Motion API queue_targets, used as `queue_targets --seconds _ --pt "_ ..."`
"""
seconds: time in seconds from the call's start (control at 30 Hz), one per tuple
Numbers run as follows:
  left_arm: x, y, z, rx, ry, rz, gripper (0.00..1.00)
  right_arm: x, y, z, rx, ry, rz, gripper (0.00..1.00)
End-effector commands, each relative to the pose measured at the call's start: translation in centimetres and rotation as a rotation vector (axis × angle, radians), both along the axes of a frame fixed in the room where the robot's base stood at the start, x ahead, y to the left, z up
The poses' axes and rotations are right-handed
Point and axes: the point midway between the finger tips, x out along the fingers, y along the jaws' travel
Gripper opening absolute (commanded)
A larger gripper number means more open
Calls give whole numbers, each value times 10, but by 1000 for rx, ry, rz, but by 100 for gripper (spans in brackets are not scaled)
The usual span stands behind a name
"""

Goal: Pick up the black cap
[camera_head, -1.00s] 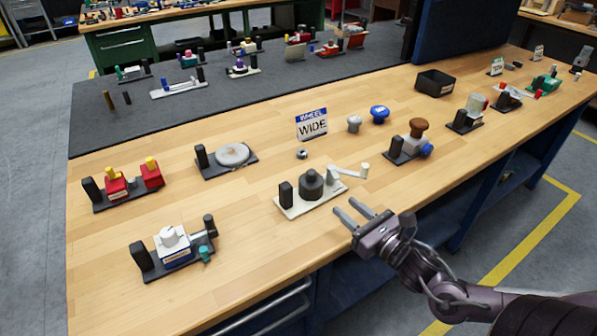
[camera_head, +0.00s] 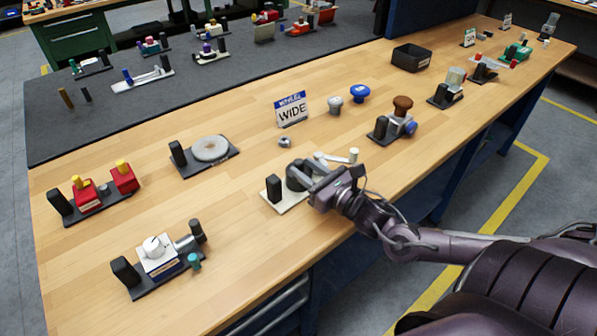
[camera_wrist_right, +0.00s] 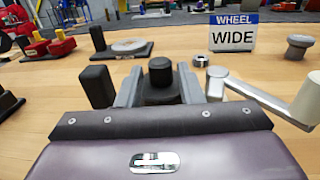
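The black cap (camera_head: 296,174) is a dark round knob with a wider lower body, on a pale base plate (camera_head: 283,205) at the bench's front middle. My right gripper (camera_head: 305,182) reaches in low from the right, at the cap. In the right wrist view the cap (camera_wrist_right: 160,72) stands upright between the two grey fingers, which are spread to either side of it. The fingers look open; whether they touch the cap's wide lower part is unclear. My left gripper is not in view.
A black block (camera_head: 273,188) stands left of the cap on the same plate. A pale crank handle (camera_head: 353,156) lies to the right, close to my right finger. A WHEEL WIDE sign (camera_head: 292,110) stands behind. Bare wood lies left of the plate.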

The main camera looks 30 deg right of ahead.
Motion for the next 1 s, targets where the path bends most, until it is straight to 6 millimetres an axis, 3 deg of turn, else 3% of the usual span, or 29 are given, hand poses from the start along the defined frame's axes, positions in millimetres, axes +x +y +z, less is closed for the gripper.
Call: queue_targets --seconds 0.23,0.57,0.83,1.0 --pt "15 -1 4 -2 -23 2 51 25 4 3 2 -2 0 34" --pt "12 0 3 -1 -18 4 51 29 5 1 0 1 1 34" --pt "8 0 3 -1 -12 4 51 29 5 2 0 1 1 0" --pt "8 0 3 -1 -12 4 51 29 5 2 0 0 1 0"
